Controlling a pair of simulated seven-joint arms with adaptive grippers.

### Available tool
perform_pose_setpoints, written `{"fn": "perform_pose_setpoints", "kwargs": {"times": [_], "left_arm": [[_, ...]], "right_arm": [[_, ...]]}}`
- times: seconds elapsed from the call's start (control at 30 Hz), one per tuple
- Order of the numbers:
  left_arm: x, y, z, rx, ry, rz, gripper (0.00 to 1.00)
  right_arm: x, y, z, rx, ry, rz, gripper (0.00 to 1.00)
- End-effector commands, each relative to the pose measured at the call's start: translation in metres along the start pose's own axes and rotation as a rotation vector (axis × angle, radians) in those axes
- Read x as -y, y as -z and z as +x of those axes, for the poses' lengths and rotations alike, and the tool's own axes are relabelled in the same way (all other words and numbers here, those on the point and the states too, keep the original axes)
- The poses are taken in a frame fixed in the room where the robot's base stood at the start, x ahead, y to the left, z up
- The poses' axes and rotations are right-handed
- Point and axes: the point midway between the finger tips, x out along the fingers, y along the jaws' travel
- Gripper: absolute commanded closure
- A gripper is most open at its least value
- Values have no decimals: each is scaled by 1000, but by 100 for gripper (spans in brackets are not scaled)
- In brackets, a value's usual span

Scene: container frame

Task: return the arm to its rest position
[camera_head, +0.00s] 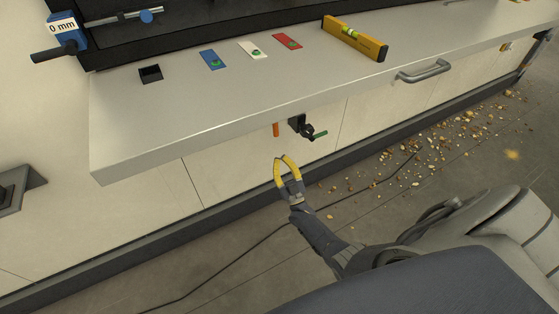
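My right gripper (287,163) has yellow fingers that are spread apart with nothing between them. It hangs in front of the cabinet, below the front edge of the worktop (140,133) and apart from it. My arm runs from the gripper down to the lower right of the picture. My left gripper does not show in this view.
On the worktop lie a blue card (212,60), a white card (252,50), a red card (287,41) and a yellow level (355,40). A black bracket with a green-tipped lever (306,128) and a metal handle (424,71) stick out in front. Debris (440,150) litters the floor.

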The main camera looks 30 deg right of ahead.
Motion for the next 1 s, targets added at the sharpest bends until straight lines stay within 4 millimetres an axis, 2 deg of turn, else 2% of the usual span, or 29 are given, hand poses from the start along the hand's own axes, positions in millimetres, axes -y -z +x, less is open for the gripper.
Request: {"fn": "perform_pose_setpoints", "kwargs": {"times": [0.43,0.57,0.67,0.77,0.87,0.97,1.0], "left_arm": [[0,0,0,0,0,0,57],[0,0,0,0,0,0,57],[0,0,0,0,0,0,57],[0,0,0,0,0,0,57],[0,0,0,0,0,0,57],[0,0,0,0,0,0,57],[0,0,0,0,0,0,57]], "right_arm": [[1,-1,0,6,3,11,100],[8,-17,-1,76,34,11,100],[16,-44,-8,191,70,3,100],[29,-79,-24,346,115,-5,100],[42,-116,-63,526,164,-13,100],[54,-149,-118,716,208,-22,100],[57,-159,-141,787,224,-25,100]]}}
